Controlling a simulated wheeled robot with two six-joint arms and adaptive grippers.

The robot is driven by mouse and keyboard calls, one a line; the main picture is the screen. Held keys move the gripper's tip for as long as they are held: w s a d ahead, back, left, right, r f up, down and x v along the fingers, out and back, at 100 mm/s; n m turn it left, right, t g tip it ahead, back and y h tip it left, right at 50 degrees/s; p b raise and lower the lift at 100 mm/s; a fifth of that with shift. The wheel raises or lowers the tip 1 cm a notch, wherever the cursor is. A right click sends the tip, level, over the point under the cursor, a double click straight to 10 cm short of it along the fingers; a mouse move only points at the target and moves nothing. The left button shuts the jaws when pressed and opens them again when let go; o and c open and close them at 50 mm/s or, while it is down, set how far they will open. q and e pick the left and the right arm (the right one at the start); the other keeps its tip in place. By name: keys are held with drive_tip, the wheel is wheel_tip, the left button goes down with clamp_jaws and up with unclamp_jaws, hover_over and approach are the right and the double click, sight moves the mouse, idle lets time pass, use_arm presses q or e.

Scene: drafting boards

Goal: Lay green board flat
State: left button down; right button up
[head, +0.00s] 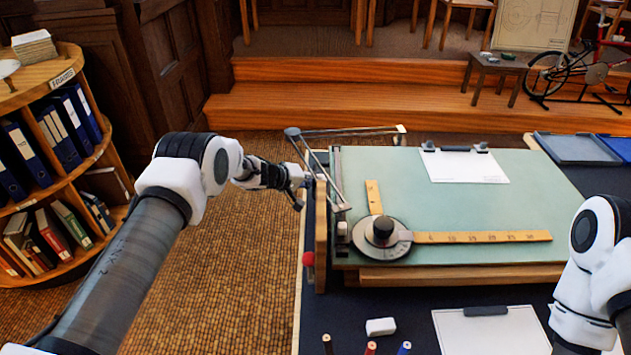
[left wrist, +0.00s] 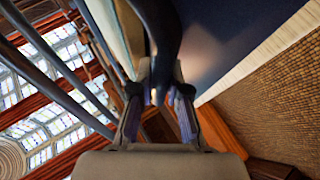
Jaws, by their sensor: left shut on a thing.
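The green board (head: 465,213) lies on the dark table, with a wooden front edge and a wooden panel (head: 321,235) on its left side. I cannot tell its exact tilt. A drafting arm with a round dial (head: 381,238) and yellow rulers (head: 482,237) rests on it. My left gripper (head: 302,188) is at the board's left edge. In the left wrist view my left gripper (left wrist: 160,98) is shut on a dark curved handle (left wrist: 158,35). The handle's far end is hidden. My right arm shows at the right edge, but its gripper is out of view.
A red knob (head: 308,259) is low at the board's left side. A clipped white sheet (head: 465,166) lies on the board. An eraser (head: 381,326), pens and a clipboard (head: 491,332) lie in front. Trays (head: 577,148) are at the back right, and a bookshelf (head: 65,185) stands left.

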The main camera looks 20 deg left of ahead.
use_arm(q)
drive_tip(key=shift+s+f, duration=0.15)
drive_tip(key=shift+f, duration=0.25)
drive_tip(key=c, duration=1.4)
unclamp_jaws()
drive_tip(key=shift+r, duration=0.1)
drive_tip(key=v, duration=1.1)
drive_tip(key=shift+a+r, duration=0.3)
drive_tip(key=shift+a, duration=0.05)
drive_tip(key=shift+s, duration=0.2)
